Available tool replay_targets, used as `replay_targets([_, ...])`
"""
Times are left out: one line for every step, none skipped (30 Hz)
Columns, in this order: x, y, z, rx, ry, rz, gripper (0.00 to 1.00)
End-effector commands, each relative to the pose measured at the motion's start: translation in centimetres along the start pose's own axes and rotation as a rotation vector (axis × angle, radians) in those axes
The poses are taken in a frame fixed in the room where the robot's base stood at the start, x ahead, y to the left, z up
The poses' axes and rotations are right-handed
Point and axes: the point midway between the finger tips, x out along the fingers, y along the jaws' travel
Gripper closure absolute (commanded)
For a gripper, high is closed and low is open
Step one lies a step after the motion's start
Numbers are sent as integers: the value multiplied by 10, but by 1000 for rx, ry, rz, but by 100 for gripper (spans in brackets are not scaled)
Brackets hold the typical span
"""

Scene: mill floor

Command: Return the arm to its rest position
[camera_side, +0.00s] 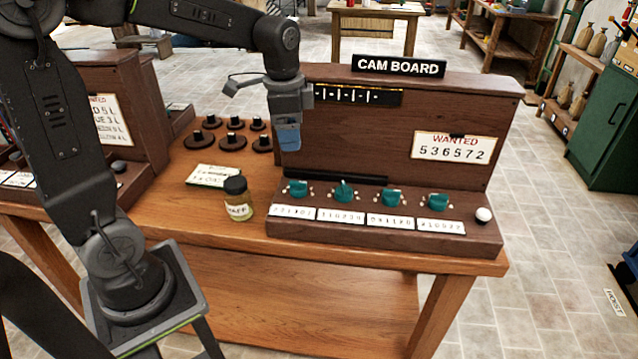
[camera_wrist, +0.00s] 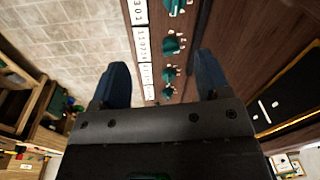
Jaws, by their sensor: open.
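My gripper (camera_side: 288,134) hangs above the table at the left end of the cam board (camera_side: 395,110), in front of its dark panel, with nothing seen in it. In the wrist view, my gripper (camera_wrist: 160,85) shows two blue fingers spread wide apart. Between and beyond them lie the teal knobs (camera_wrist: 173,45) and the white number labels (camera_wrist: 141,42) of the board's console. My arm reaches from the stand at the left, over the table, with the wrist pointing down. Whether the fingertips touch the panel cannot be told.
On the wooden table (camera_side: 215,160), several black knobbed pieces (camera_side: 233,141), a paper card (camera_side: 213,175) and a lidded jar (camera_side: 238,198) stand left of the board. A white button (camera_side: 484,215) is at the console's right end. A second wooden cabinet (camera_side: 95,110) stands at the left.

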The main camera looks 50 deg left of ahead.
Motion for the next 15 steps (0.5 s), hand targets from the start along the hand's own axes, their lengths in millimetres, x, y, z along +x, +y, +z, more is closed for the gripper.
replay_targets([-12,17,4,-44,32,-30,30])
replay_targets([-18,27,8,-79,51,-44,30])
replay_targets([-24,40,12,-126,78,-62,30])
replay_targets([-28,49,16,-160,98,-73,30])
replay_targets([-32,59,20,-196,119,-83,30])
replay_targets([-36,71,25,-242,149,-95,30])
replay_targets([-39,80,29,-276,172,-103,30])
replay_targets([-41,88,34,-310,194,-108,30])
replay_targets([-42,99,39,-355,225,-114,30])
replay_targets([-43,106,44,-385,247,-117,30])
replay_targets([-44,113,48,-416,268,-118,30])
replay_targets([-44,121,53,-453,296,-119,30])
replay_targets([-44,127,56,-478,315,-118,30])
replay_targets([-44,131,60,-502,331,-117,30])
replay_targets([-43,137,63,-529,350,-114,30])
